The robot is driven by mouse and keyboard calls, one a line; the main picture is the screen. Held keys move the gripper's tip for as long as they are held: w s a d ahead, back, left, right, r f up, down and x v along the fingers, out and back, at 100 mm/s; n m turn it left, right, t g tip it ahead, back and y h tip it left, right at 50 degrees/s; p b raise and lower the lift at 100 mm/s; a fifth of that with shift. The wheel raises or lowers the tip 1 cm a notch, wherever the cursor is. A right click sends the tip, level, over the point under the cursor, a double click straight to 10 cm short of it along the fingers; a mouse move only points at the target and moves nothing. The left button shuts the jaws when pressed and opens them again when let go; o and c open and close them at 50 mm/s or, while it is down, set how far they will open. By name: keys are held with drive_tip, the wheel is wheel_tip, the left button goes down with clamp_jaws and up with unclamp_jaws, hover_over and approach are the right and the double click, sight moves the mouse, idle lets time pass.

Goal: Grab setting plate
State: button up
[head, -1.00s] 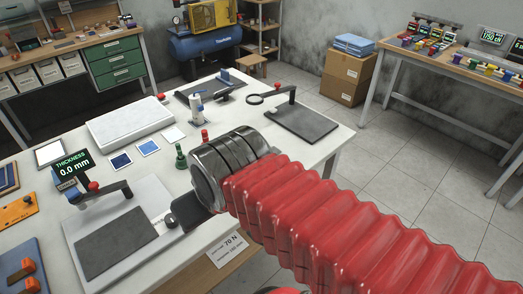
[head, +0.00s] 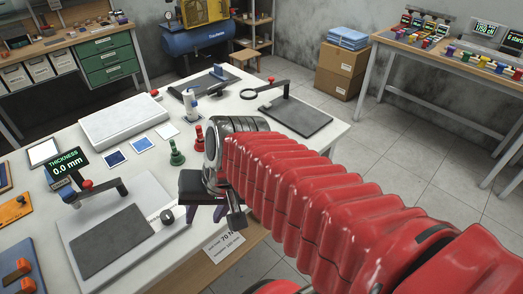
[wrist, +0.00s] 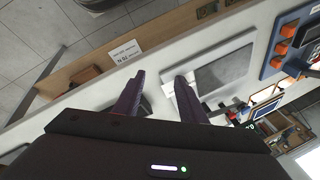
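My gripper (head: 212,211) hangs at the table's front edge, right of the thickness gauge (head: 128,243). In the wrist view its two dark fingers (wrist: 158,98) are apart, with nothing clearly held between them. The gauge has a light base with a dark grey pad, an arm with a red knob, and a display reading 0.0 mm. Three small square plates lie behind it: a dark blue one (head: 114,158), a lighter blue one (head: 142,145) and a pale one (head: 167,131). I cannot tell which thing is the setting plate. The gauge's pad also shows in the wrist view (wrist: 222,72).
A green peg-like piece (head: 176,155) and a red one (head: 199,138) stand close behind my gripper. A white slab (head: 122,120) lies behind the small plates. A dark plate with a ring arm (head: 299,116) lies at the right. A label (head: 224,242) hangs on the front edge.

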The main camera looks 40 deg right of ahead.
drive_tip(key=w+d+f+m+t, duration=0.1)
drive_tip(key=d+m+t, duration=0.1)
drive_tip(key=d+m, duration=0.4)
drive_tip(key=w+d+f+m+t+y, duration=0.1)
drive_tip(key=w+d+f+m+t, duration=0.1)
drive_tip(key=d+m, duration=0.5)
drive_tip(key=w+d+f+m+t+y, duration=0.1)
drive_tip(key=w+d+m+t, duration=0.1)
drive_tip(key=d+m, duration=0.5)
drive_tip(key=shift+w+f+m+t, duration=0.15)
drive_tip(key=shift+m+t, duration=0.1)
drive_tip(key=shift+m, duration=0.45)
drive_tip(key=shift+w+f+m+t, duration=0.15)
drive_tip(key=shift+m+t, duration=0.1)
drive_tip(key=shift+m, duration=0.45)
drive_tip(key=s+d+f+m+t+h, duration=0.1)
drive_tip(key=s+d+m+t+h, duration=0.1)
drive_tip(key=d+m, duration=0.4)
drive_tip(key=s+d+h, duration=0.1)
drive_tip(key=d, duration=0.3)
drive_tip(key=shift+s+m+t, duration=0.15)
drive_tip(key=shift+m+t, duration=0.15)
drive_tip(key=shift+m, duration=0.1)
drive_tip(key=shift+f, duration=0.1)
drive_tip(key=shift+d+x, duration=0.1)
drive_tip(key=shift+x, duration=2.05)
drive_tip(key=shift+d+x, duration=0.15)
drive_tip(key=shift+x, duration=2)
drive_tip(key=shift+a, duration=0.1)
